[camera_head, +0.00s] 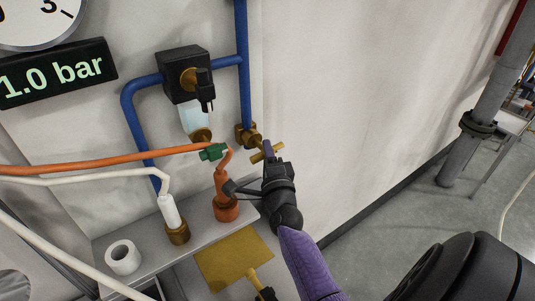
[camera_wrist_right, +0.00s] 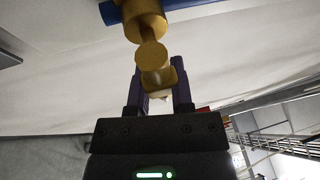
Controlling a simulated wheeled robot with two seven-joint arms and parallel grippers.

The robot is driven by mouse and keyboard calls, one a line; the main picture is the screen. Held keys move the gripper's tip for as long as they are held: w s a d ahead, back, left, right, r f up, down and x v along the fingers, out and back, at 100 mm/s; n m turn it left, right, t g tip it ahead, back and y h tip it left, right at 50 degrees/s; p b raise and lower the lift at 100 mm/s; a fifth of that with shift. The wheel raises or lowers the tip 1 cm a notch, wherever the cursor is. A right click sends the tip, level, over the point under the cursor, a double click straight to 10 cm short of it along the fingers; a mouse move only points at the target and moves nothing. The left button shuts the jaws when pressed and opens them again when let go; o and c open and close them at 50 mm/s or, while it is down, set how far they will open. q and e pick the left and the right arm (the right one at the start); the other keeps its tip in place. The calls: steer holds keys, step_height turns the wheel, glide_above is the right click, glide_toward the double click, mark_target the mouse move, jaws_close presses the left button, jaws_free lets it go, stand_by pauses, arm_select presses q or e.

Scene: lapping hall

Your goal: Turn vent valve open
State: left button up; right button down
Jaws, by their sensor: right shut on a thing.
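The vent valve (camera_head: 246,133) is a brass fitting on the lower end of the blue vertical pipe, with a brass cross handle (camera_head: 259,157) sticking out to the right. My right gripper (camera_head: 268,150), with purple fingers, is at this handle. In the right wrist view, the brass valve (camera_wrist_right: 145,22) hangs from the blue pipe, and the fingers of my right gripper (camera_wrist_right: 161,84) stand on both sides of its handle (camera_wrist_right: 160,76), shut on it. The fingers hide part of the handle. My left gripper is not in view.
A black regulator (camera_head: 184,75) and a 1.0 bar display (camera_head: 55,73) are on the wall at left. Orange (camera_head: 100,166) and white (camera_head: 80,180) hoses run near the valve. A green fitting (camera_head: 213,152) sits close left. A white roll (camera_head: 123,257) stands on the ledge.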

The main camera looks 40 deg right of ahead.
steer(key=n, duration=0.1)
steer(key=n+t+b, duration=0.1)
steer(key=n+b, duration=0.1)
steer(key=n, duration=0.1)
steer(key=shift+f+t+y, duration=0.25)
steer(key=shift+t+y, duration=0.15)
steer(key=n+t+y+b, duration=0.1)
steer(key=n+b, duration=0.1)
steer(key=n, duration=0.1)
steer(key=shift+n+y, duration=0.3)
steer(key=shift+n, duration=0.1)
steer(key=n+t+y+b, duration=0.1)
steer(key=n, duration=0.3)
steer(key=shift+y, duration=0.3)
steer(key=n+t+y, duration=0.1)
steer(key=n+y, duration=0.1)
steer(key=n, duration=0.2)
steer(key=shift+r, duration=0.1)
steer(key=n+y, duration=0.2)
steer(key=n, duration=0.2)
steer(key=shift+y+b, duration=0.35)
steer(key=shift+y, duration=0.05)
steer(key=n+y, duration=0.2)
steer(key=n, duration=0.1)
steer(key=shift+n, duration=0.4)
steer(key=shift+n+y, duration=0.4)
steer(key=shift+n, duration=0.4)
